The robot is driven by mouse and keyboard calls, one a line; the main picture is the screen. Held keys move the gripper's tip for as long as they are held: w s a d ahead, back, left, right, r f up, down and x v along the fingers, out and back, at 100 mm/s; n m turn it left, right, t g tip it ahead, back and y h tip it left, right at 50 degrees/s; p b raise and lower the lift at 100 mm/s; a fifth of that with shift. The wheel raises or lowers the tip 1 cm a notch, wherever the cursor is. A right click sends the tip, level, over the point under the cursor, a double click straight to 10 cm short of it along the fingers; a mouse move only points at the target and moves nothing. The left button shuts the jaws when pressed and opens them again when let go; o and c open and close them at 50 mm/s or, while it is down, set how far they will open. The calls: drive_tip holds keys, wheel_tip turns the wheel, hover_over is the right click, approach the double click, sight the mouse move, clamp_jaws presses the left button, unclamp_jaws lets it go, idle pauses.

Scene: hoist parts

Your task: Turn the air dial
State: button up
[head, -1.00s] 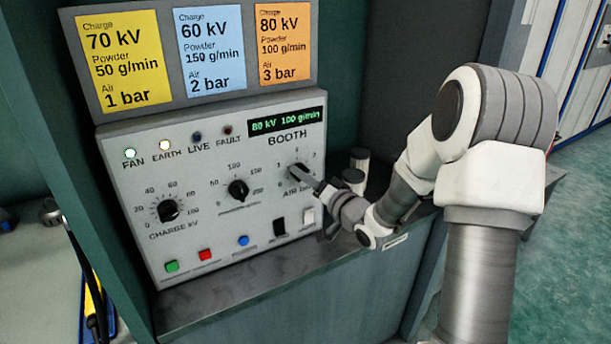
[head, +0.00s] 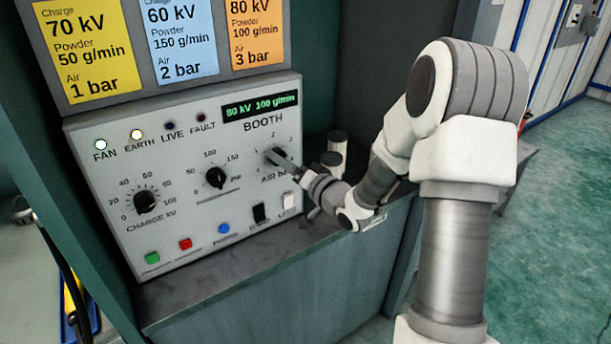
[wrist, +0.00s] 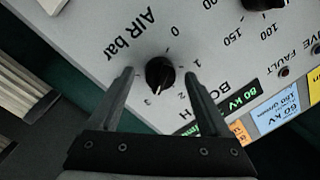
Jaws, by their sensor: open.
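The air dial (wrist: 160,73) is a black round knob on the grey booth panel, labelled AIR bar. In the wrist view its white mark points down, between the 2 and the 3 and nearer the 3. My gripper (wrist: 159,74) is open, with one finger on each side of the knob. A small gap shows between the knob and each finger, so I see no grip. In the head view my gripper (head: 286,161) reaches the air dial (head: 274,154) from the right and partly covers it and its label.
The panel also bears a charge dial (head: 146,202), a powder dial (head: 215,177), coloured buttons and rocker switches (head: 260,213). The display (head: 260,106) reads 80 kV 100 g/min. Three setting cards hang above. Dark-topped cylinders (head: 337,147) stand right of the panel, near my wrist.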

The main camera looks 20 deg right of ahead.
drive_tip(key=v, duration=1.6)
drive_tip(key=shift+s+p, duration=0.3)
drive_tip(key=shift+w+d, duration=0.1)
drive_tip(key=shift+d, duration=0.05)
drive_tip(key=w+d+r+n+g+h+p, duration=0.25)
drive_tip(key=r+h, duration=0.75)
drive_tip(key=r, duration=0.5)
drive_tip(key=s+a+f+g+y+p, duration=0.1)
drive_tip(key=s+a+g, duration=0.3)
drive_tip(key=s, duration=0.7)
drive_tip(key=s+a+n+g+y+p, duration=0.1)
drive_tip(key=s+a+g, duration=0.3)
drive_tip(key=s, duration=0.7)
drive_tip(key=shift+s+a+f+y+p, duration=0.2)
drive_tip(key=shift+a+f+y+p, duration=0.15)
drive_tip(key=shift+a+p, duration=0.6)
